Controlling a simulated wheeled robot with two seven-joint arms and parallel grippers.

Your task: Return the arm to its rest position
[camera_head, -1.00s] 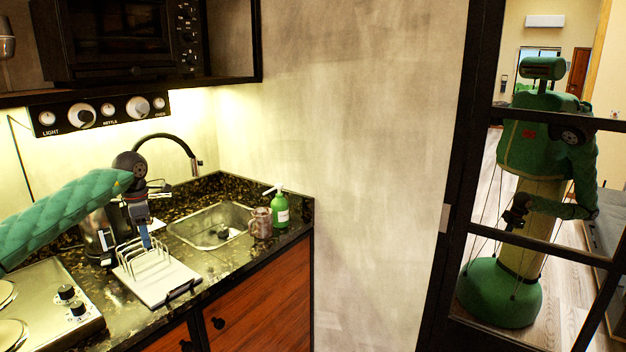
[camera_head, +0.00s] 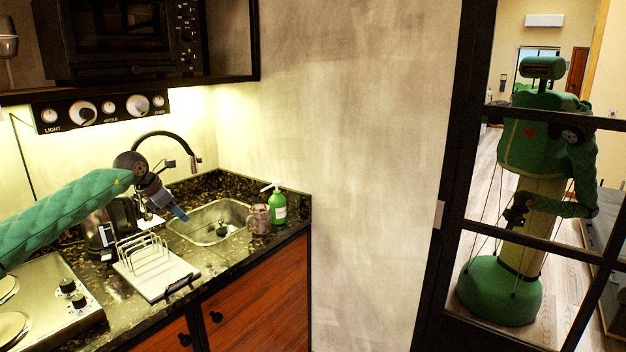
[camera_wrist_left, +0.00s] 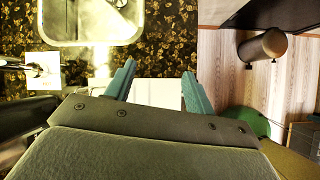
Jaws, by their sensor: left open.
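My left arm (camera_head: 70,213) comes in from the left in a green padded sleeve. My left gripper (camera_head: 180,213) is over the counter, close to the near-left side of the sink, above and behind the dish rack. In the left wrist view its two teal fingers (camera_wrist_left: 155,88) are spread apart with nothing between them. A white tray (camera_wrist_left: 155,93) shows beyond the fingers there. My right gripper is not seen directly as an arm in the head view.
The sink (camera_head: 213,222), a green soap bottle (camera_head: 278,208) and a brown mug (camera_head: 259,219) are right of the gripper. A wire rack (camera_head: 143,250) on a white tray (camera_head: 172,283), a kettle (camera_head: 104,236) and a hob (camera_head: 45,300) are near. A glazed door frame (camera_head: 455,180) stands right.

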